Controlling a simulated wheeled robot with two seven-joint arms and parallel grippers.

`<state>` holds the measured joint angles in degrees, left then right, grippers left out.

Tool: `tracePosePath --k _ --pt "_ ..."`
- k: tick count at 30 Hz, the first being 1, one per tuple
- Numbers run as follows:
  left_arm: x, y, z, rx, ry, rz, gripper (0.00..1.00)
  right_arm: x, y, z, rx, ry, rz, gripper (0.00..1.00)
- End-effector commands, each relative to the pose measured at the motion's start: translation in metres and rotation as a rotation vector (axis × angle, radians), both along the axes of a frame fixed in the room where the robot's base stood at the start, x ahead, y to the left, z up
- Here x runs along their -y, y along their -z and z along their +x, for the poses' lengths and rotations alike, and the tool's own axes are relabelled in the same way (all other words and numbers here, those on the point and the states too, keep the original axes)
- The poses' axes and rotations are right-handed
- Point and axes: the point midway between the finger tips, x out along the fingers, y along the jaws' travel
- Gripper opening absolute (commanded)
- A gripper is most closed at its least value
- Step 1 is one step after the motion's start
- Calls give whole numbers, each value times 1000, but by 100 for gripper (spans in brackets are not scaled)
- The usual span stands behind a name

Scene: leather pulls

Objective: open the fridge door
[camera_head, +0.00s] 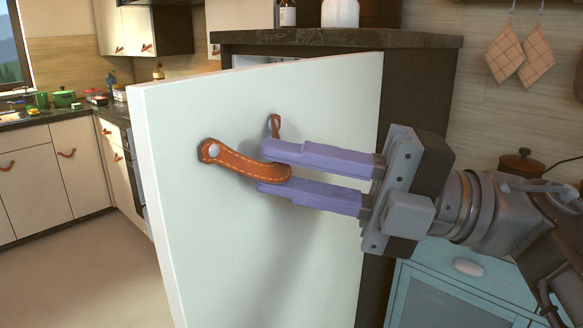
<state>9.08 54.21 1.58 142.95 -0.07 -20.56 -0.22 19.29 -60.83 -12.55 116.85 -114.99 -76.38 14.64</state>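The fridge door (240,250) is a white panel in the middle of the head view. It stands swung out from the dark fridge cabinet (425,85), its free edge toward the left. A brown leather pull (235,161) with pale stitching is fixed to the door by a round stud, and its other end shows above the fingers. My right gripper (274,171) comes in from the right. Its two purple fingers lie above and below the strap, which fills the gap at the fingertips. Part of the strap is hidden behind the fingers. My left gripper is not in view.
A dark countertop (340,38) tops the cabinet. A blue-framed cupboard (450,298) stands at the lower right, and a lidded pot (521,165) is behind my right arm. Kitchen cabinets (45,180) line the back left. The floor (85,275) left of the door is clear.

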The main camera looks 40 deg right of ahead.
Motion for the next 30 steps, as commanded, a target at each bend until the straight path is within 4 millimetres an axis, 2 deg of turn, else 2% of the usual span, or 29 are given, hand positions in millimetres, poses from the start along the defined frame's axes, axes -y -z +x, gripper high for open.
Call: tracePosePath --k 5,16,30 --pt "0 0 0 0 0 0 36 0 -1 0 1 0 0 34" --pt "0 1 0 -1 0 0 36 4 0 -6 4 0 0 34" --pt "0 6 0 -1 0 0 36 44 12 -58 5 -3 0 34"
